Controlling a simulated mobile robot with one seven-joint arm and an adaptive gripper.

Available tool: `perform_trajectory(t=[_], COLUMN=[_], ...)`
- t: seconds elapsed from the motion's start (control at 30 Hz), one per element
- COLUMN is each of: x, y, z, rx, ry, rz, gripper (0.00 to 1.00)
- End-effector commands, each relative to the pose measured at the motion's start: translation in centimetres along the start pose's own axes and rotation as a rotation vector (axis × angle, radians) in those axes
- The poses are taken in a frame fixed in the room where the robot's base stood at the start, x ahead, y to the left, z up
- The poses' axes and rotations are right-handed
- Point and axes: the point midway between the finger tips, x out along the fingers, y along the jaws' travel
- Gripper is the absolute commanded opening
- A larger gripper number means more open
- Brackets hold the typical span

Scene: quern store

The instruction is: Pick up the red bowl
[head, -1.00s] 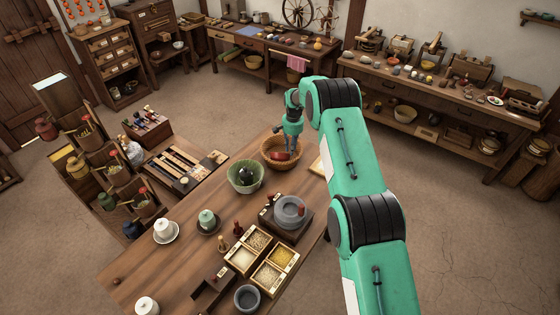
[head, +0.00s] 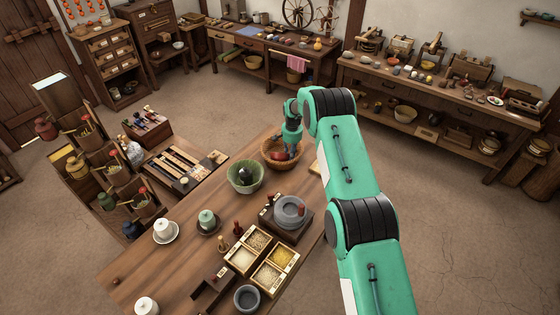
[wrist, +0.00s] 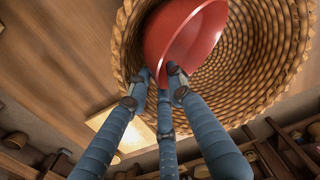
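The red bowl (head: 280,155) is inside the round wicker basket (head: 297,158) on the wooden table. In the wrist view the red bowl (wrist: 172,28) shows its smooth side and rim, and the coiled basket wall (wrist: 262,50) lies around and behind it. My gripper (head: 286,152) points down into the basket. In the wrist view the blue-grey fingertips of my gripper (wrist: 159,76) are close together at the bowl's near edge, with its wall between them. I cannot tell whether they press on it. In the head view the fingers partly hide the bowl.
A green bowl (head: 246,175) with a dark object inside stands just left of the basket. A stone mortar (head: 290,210) on a dark block and several grain boxes (head: 268,260) are nearer. A pale board (head: 318,167) lies right of the basket.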

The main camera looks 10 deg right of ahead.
Motion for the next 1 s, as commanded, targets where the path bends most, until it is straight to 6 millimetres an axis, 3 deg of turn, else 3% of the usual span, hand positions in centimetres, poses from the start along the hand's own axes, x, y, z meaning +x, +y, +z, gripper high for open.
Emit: perform_trajectory(t=[0.4,0.43,0.53,1.0], x=[0.02,0.02,0.02,-0.05], y=[0.03,0.03,0.03,0.04], z=[0.03,0.03,0.03,0.02], rx=[0.000,0.000,0.000,0.000], ry=[-0.001,-0.001,-0.001,-0.001], rz=[0.000,0.000,0.001,0.001], gripper=[0.20,0.18,0.00,0.00])
